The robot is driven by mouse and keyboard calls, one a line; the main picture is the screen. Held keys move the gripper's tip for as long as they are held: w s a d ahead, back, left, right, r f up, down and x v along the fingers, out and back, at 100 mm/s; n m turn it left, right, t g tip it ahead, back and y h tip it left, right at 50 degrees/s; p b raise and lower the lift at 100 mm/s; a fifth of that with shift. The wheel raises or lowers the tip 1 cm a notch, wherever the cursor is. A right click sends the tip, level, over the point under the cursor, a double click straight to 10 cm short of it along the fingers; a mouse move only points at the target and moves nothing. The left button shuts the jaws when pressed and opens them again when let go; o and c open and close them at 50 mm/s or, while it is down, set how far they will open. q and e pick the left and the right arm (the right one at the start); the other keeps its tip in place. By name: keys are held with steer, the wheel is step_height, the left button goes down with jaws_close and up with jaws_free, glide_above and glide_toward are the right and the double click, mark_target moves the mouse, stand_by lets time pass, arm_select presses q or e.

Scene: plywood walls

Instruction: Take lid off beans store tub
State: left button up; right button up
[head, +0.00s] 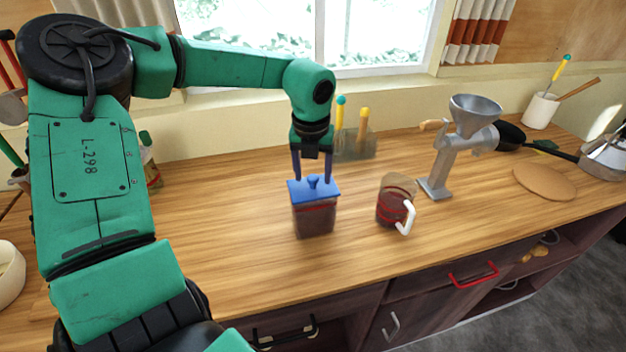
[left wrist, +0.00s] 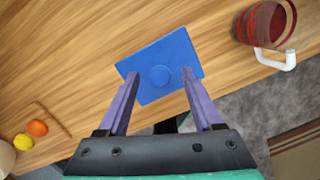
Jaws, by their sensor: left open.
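The beans store tub (head: 314,219) is a clear square tub with dark red-brown contents, standing upright on the wooden counter. Its blue lid (head: 301,190) with a round knob (head: 313,181) sits on top. In the left wrist view the lid (left wrist: 143,60) lies between and just beyond the fingers, with its knob (left wrist: 159,76) near the middle. My left gripper (head: 313,178) is open above the lid, its purple fingers on either side of the knob and apart from it. It also shows in the left wrist view (left wrist: 160,78). My right gripper is not in view.
A clear jug (head: 390,202) with a white handle stands right of the tub. A grey grinder (head: 455,150) is behind it, and a utensil holder (head: 355,146) is behind the tub. A round board (head: 544,182) lies at right. The counter in front is clear.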

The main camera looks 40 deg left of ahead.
arm_select(q)
steer(key=shift+f, duration=0.15)
steer(key=c, duration=0.9)
jaws_close()
steer(key=shift+w, duration=0.1)
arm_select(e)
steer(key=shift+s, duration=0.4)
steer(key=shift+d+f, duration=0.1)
